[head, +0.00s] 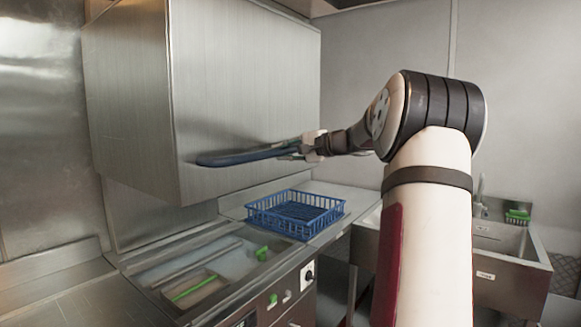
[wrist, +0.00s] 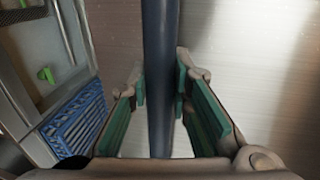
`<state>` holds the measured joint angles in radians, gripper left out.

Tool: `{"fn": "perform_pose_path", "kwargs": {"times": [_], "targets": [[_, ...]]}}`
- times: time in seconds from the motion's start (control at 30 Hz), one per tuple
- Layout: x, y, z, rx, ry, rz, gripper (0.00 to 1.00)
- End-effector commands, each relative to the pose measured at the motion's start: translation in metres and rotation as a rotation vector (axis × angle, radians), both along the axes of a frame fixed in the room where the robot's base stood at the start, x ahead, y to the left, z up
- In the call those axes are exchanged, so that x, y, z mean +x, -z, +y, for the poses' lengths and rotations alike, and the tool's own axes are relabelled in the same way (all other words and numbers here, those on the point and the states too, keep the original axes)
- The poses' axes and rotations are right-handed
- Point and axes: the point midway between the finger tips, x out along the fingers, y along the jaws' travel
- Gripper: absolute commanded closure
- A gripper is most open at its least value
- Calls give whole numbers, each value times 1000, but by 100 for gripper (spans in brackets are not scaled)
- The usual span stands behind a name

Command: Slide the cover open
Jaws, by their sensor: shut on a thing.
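The cover is a large brushed-steel box-like hood (head: 245,90) standing high above the counter in the head view; its flat face also fills the right of the wrist view (wrist: 255,65). A dark blue bar handle (head: 235,158) runs along the lower part of its front face. My gripper (head: 298,149) is at the right part of this handle. In the wrist view the handle (wrist: 160,45) passes between the green-padded fingers of my gripper (wrist: 163,88), which is shut on it. The exact finger contact is hard to see.
Below the hood is a steel counter with a recessed basin (head: 200,268) holding green-handled items. A blue plastic basket (head: 295,211) stands on the counter to the right, below my gripper. A sink (head: 500,240) is at the far right. A gap shows between hood and counter.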

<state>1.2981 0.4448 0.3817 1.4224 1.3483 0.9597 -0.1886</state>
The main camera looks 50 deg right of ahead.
Motion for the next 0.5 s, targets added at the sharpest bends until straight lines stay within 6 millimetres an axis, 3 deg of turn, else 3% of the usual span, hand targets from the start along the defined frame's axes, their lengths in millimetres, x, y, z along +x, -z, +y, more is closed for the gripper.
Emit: {"fn": "perform_pose_path", "kwargs": {"times": [0.03,0.2,0.5], "targets": [[-2,-14,0,-3,-1,-1,100],[-2,-35,0,-2,1,0,100],[0,-44,-1,0,1,2,100]]}}
